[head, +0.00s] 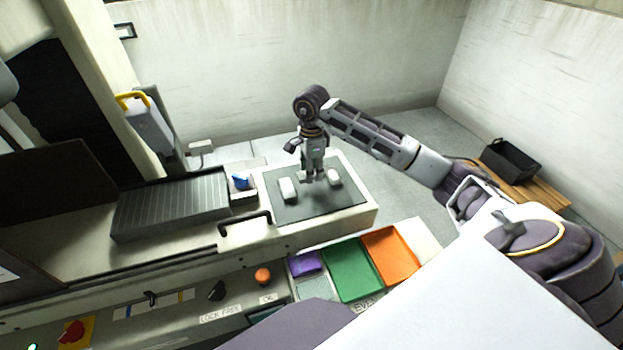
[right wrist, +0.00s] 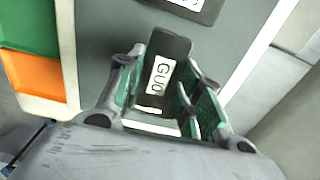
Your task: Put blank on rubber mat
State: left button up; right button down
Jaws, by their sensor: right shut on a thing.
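My right gripper (head: 312,178) is low over the dark grey rubber mat (head: 297,211). In the right wrist view its fingers (right wrist: 165,98) are shut on a grey blank (right wrist: 176,48) with a white label reading "GUO". The mat also shows there (right wrist: 105,35), below the blank; I cannot tell whether the blank touches it. In the head view one pale block (head: 288,189) lies on the mat left of the fingers, and another (head: 335,177) shows just right of them. I cannot tell whether the right one is the held blank. My left gripper is out of view.
A ribbed grey plate (head: 170,206) and a blue item (head: 240,180) are left of the mat. Purple (head: 305,264), green (head: 352,270) and orange (head: 389,256) trays lie in front. A black bin (head: 510,160) stands at the far right. The mat's front part is clear.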

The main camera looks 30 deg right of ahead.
jog(key=shift+f, duration=1.8)
jog(key=shift+f, duration=0.15)
jog(key=c, duration=1)
grip_release()
jog(key=shift+o, duration=0.2)
jog(key=shift+r+b, duration=0.4)
jog(key=shift+r, duration=5.75)
